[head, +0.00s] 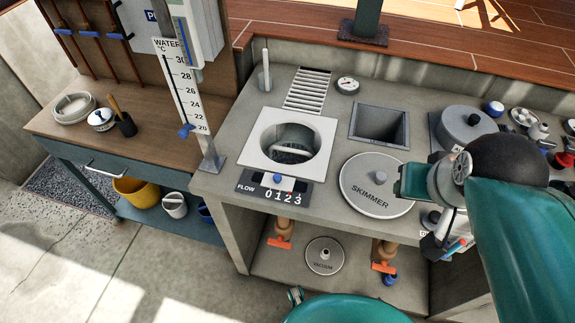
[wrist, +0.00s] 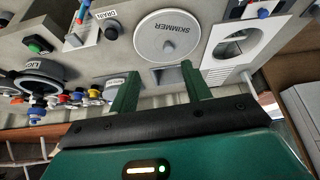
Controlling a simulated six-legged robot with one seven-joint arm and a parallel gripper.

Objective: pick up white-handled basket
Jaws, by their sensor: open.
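The basket (head: 291,154) sits down inside the round opening of a white square frame (head: 256,158) on the grey counter. A pale bar, apparently its handle, crosses it, and its lower part is hidden. In the wrist view the same opening (wrist: 236,46) is at the upper right, and I cannot make out the basket in it. My gripper (wrist: 157,78) is open and empty, its two green fingers apart, below the skimmer lid in that view. In the head view my arm comes in from the right, with its end right of the skimmer lid, apart from the basket; the fingertips are not clear there.
The round skimmer lid (head: 377,184) lies between my arm and the opening. A square recess (head: 379,125), a slotted grate (head: 307,90) and a flow counter (head: 272,188) surround the opening. A tall thermometer board (head: 182,95) stands at left. Knobs and valves crowd the right end.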

